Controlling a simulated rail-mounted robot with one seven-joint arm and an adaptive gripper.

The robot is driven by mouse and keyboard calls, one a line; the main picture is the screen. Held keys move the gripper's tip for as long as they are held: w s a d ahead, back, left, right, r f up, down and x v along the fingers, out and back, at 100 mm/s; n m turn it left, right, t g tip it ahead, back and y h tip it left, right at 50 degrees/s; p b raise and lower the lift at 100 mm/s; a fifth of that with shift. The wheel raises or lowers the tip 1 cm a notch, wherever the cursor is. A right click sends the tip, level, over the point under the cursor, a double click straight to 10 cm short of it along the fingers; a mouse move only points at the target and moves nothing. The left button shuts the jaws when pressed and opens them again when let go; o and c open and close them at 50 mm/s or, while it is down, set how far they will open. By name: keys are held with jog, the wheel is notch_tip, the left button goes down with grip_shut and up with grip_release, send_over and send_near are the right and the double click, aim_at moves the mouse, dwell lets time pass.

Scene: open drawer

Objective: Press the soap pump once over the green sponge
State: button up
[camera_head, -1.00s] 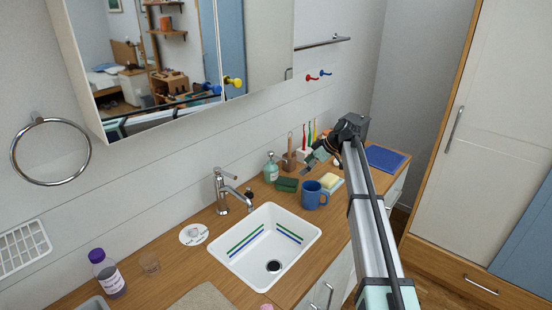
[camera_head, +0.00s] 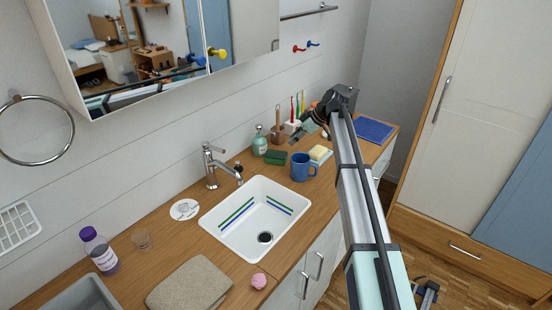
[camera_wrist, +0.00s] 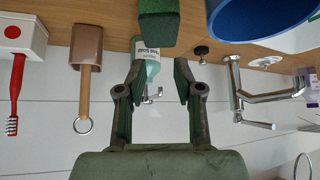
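The soap pump (camera_head: 259,143) is a teal bottle with a pump top, upright at the back of the wooden counter. The green sponge (camera_head: 276,157) lies just right and in front of it, beside the blue mug (camera_head: 302,167). My gripper (camera_head: 298,133) is above the counter, right of the bottle. The wrist view is upside down. There, my gripper (camera_wrist: 158,80) is open and empty. The bottle (camera_wrist: 147,50), labelled soap, and its nozzle show beyond and between the fingers, apparently untouched. The sponge (camera_wrist: 157,20) shows at the top, partly cut off.
A brown cup with a handle (camera_head: 278,134) and a toothbrush holder (camera_head: 292,126) stand right of the bottle. The tap (camera_head: 212,168) and white sink (camera_head: 262,218) lie left and front.

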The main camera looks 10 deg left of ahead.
grip_shut()
dwell(1.0)
